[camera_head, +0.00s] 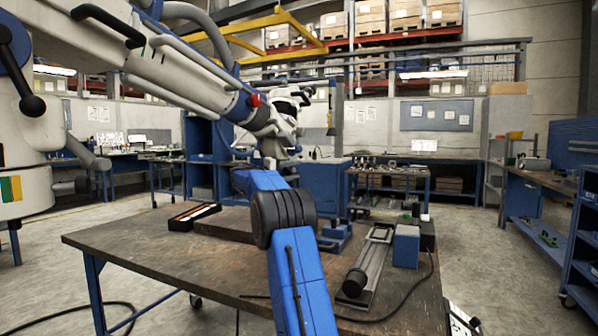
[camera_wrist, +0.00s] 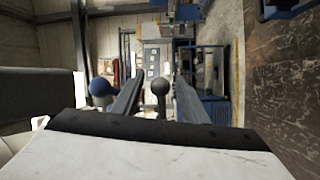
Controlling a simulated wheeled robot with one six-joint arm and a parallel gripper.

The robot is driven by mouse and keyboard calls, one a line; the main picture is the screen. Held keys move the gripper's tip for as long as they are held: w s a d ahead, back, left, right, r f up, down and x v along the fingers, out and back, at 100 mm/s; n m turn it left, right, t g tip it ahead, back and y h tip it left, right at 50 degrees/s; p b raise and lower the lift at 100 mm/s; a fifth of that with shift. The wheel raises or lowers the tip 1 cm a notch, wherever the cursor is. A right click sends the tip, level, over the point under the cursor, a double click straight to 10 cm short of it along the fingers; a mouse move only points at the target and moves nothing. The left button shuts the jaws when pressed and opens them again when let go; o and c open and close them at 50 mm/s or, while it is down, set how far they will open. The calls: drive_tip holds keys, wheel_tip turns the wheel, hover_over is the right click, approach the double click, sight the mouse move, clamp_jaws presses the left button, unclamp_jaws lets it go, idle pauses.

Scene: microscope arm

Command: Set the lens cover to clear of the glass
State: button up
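The white microscope arm (camera_head: 185,70) reaches from the upper left, and its head (camera_head: 283,115) hangs above the bench. I cannot make out the lens cover or the glass for certain. In the wrist view my gripper (camera_wrist: 158,85) has two dark fingers standing apart. A dark grey ball knob on a stem (camera_wrist: 160,87) shows between them; I cannot tell whether they touch it. A blue ball knob (camera_wrist: 101,88) shows left of the left finger. In the head view my blue arm rises to the microscope head, and my fingers cannot be told apart there.
A brown-topped bench (camera_head: 150,240) lies below, with a black tray (camera_head: 194,216) and a rail device (camera_head: 370,265) beside a blue box (camera_head: 406,246). A black cable crosses the bench's front right. The microscope's thick column stands at left. Shelving and other benches stand farther back.

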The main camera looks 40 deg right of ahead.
drive_tip(key=shift+d, duration=1.65)
clamp_jaws()
drive_tip(key=shift+d, duration=0.15)
